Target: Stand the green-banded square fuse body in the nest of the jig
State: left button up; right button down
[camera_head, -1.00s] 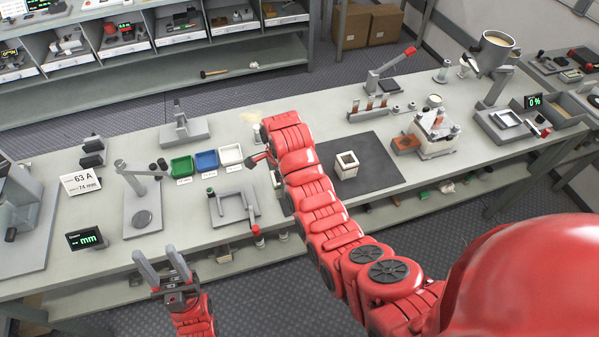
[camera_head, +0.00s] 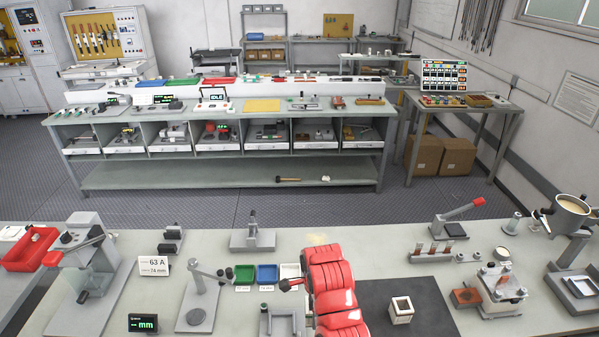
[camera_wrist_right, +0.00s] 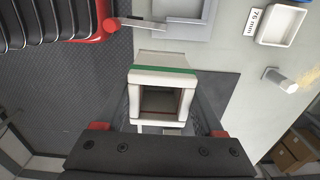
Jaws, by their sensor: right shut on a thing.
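In the right wrist view my right gripper (camera_wrist_right: 163,104) is shut on a white, hollow square fuse body (camera_wrist_right: 164,77) with a green band along its upper edge. Its open end faces the camera. The grey jig (camera_wrist_right: 184,14) lies beyond it at the top of that view, apart from the body. In the head view the jig (camera_head: 270,324) is cut off at the bottom edge. The red right arm there hides the right gripper and the held body. My left gripper is not in view.
A white square body (camera_head: 401,310) stands on a dark mat (camera_head: 377,321) right of my arm. Green (camera_head: 244,274), blue (camera_head: 267,273) and white (camera_head: 290,271) trays stand left of the arm. A press (camera_head: 496,287) stands further right. A lever stand (camera_head: 199,299) is left of the trays.

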jog(key=w+d+r+n+b, duration=0.3)
jog(key=w+r+n+b, duration=0.1)
jog(key=w+n+b, duration=0.5)
jog(key=s+d+r+n+b, duration=0.1)
jog(key=d+r+n+b, duration=0.2)
jog(key=d+n+b, duration=0.6)
jog(key=shift+d, duration=0.15)
